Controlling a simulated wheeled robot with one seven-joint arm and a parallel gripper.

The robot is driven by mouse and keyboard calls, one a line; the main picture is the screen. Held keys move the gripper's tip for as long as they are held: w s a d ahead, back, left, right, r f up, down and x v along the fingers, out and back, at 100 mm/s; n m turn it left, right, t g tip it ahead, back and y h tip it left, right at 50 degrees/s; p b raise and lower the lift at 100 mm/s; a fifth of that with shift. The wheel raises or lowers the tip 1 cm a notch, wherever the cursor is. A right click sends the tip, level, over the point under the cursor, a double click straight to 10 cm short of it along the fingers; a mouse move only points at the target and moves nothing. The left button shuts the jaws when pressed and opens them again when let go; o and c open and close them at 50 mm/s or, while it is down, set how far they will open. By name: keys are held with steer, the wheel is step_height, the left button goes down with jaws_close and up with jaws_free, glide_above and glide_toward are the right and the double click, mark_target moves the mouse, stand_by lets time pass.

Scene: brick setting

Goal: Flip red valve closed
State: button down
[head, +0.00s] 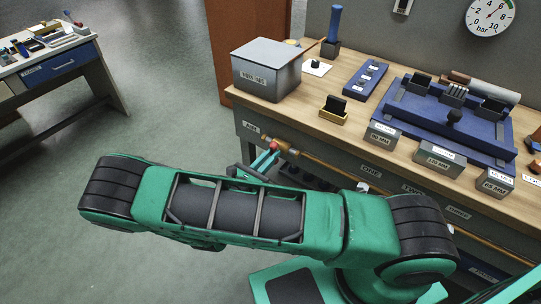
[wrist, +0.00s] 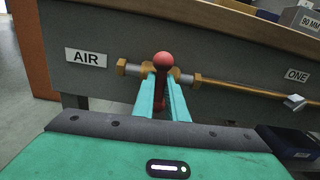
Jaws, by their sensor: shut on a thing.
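The red valve handle (wrist: 164,60) sits on a brass pipe fitting (wrist: 128,67) on the front of the workbench, right of the "AIR" label (wrist: 86,56). In the wrist view its rounded red end points up toward the camera, between my fingers. My gripper (wrist: 163,82) is shut on the red handle, with one teal finger on each side. In the head view a small bit of the red handle (head: 273,146) shows beside my gripper (head: 267,158); my arm hides much of the area below.
A brass pipe (wrist: 240,88) runs right along the bench front past the "ONE" label (wrist: 297,76). The benchtop (head: 300,112) above holds a grey box (head: 266,72), a blue fixture (head: 440,115) and several labelled blocks. Open floor (head: 150,110) lies to the left.

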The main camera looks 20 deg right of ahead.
steer(key=shift+w+a+m, duration=0.15)
steer(key=shift+a+m, duration=0.05)
steer(key=shift+m, duration=0.2)
steer(key=c, duration=1.8)
jaws_free()
steer(key=shift+d, duration=0.1)
steer(key=shift+o, duration=0.2)
steer(key=v, duration=1.1)
steer(key=shift+f, duration=0.1)
